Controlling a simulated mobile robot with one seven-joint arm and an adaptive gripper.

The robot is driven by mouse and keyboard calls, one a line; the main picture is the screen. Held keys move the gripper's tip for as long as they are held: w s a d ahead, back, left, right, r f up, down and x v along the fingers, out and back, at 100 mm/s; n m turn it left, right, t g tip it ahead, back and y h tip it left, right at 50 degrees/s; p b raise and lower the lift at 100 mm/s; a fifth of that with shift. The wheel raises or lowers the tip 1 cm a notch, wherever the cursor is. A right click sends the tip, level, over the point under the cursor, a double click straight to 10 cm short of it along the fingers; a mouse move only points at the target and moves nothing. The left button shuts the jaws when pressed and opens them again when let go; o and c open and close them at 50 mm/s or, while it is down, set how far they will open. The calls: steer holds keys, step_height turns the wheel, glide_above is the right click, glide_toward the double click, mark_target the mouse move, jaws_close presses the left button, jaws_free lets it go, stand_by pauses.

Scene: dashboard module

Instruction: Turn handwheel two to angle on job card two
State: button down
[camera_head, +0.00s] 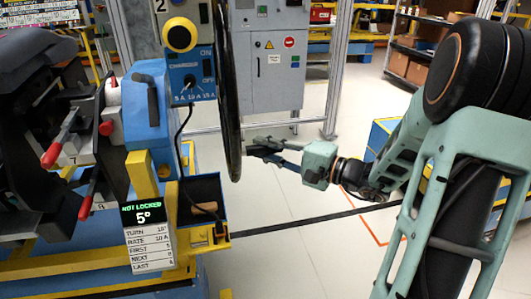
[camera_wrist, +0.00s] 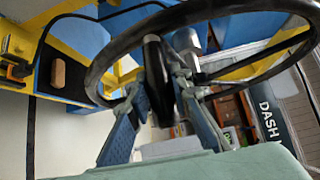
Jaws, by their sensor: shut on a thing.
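The handwheel (camera_head: 229,100), a large black ring, stands nearly edge-on in the head view, beside a panel marked 2 (camera_head: 160,7). In the wrist view its dark rim (camera_wrist: 106,52) arcs across the picture. My gripper (camera_head: 262,148) is at the lower right of the wheel. In the wrist view the two blue-grey fingers of my gripper (camera_wrist: 160,92) are shut on the wheel's black handle (camera_wrist: 155,68). The card with a display (camera_head: 150,235) reads NOT LOCKED, 5°; below, TURN appears to read 10°, RATE 10 A. The smaller lines are hard to read.
A blue switch box (camera_head: 189,78) with a yellow knob (camera_head: 180,35) above it is left of the wheel. Red-handled levers (camera_head: 52,152) stand further left. A small open tray (camera_head: 200,190) holds a tan block (camera_wrist: 58,73).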

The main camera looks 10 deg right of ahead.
steer(key=w+f+b, duration=0.3)
steer(key=f+b, duration=0.3)
steer(key=f, duration=0.2)
steer(key=shift+b, duration=0.4)
steer(key=c, duration=1.7)
jaws_free()
steer(key=shift+w, duration=0.1)
steer(key=shift+c, duration=0.2)
steer(key=v, duration=1.2)
